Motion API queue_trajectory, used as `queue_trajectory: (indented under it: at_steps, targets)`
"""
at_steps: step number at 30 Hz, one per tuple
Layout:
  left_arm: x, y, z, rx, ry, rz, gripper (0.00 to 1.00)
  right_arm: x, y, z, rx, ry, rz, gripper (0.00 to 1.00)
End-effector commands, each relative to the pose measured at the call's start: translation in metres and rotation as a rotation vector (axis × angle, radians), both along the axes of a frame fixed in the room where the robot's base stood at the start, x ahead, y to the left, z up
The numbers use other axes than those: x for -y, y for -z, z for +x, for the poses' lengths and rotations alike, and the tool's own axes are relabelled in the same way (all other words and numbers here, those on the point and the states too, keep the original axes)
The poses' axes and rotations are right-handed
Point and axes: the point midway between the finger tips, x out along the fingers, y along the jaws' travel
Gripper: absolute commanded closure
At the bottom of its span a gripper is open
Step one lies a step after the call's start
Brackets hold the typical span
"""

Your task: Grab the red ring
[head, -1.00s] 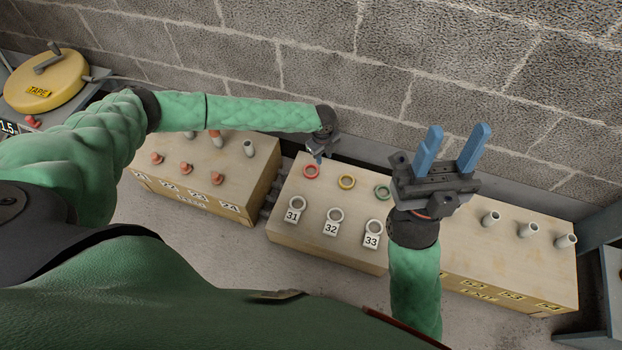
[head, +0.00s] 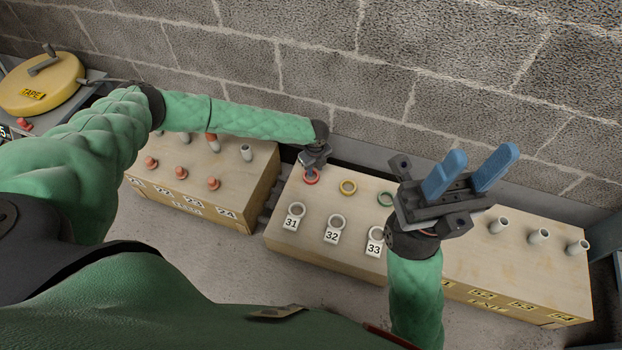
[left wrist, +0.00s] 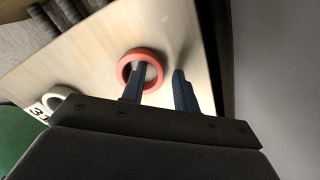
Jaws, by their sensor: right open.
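The red ring (head: 311,180) lies on top of the middle wooden box, at the left of its back row; it also shows in the left wrist view (left wrist: 127,64). My left gripper (left wrist: 159,72) is over it, pointing down and open. In the left wrist view one finger overlaps the ring's opening and the other is outside its right side. I cannot tell whether either finger touches the ring. In the head view my left gripper (head: 312,169) partly hides the ring. My right gripper (head: 482,162) is open and empty, raised over the right part of the boxes.
Boxes with pegs stand on both sides. A block wall (head: 350,90) rises behind.

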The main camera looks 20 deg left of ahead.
Motion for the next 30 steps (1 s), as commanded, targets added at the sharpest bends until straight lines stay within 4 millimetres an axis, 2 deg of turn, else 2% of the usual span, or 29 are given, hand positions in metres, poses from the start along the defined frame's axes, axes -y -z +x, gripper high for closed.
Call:
queue_trajectory:
  at_steps: [2, 8, 13, 25, 30]
  targets:
    - [0.0, 0.007, 0.0, 0.001, 0.0, -0.001, 0.7, -0.001, 0.002, 0.0, 0.002, -0.005, 0.002, 0.55]
    - [0.0, 0.007, 0.0, 0.001, 0.0, -0.001, 0.7, -0.001, 0.0, 0.0, 0.003, -0.006, 0.002, 0.55]
    - [0.0, 0.007, 0.0, 0.001, 0.0, -0.001, 0.99, -0.001, 0.0, 0.0, 0.003, -0.006, 0.002, 0.55]
    - [0.0, 0.005, 0.0, 0.001, 0.0, -0.001, 1.0, 0.0, -0.001, 0.0, 0.003, -0.006, 0.002, 0.55]
    - [0.0, -0.012, 0.0, 0.0, 0.0, -0.001, 1.0, 0.0, -0.008, 0.0, 0.005, 0.002, -0.002, 0.55]
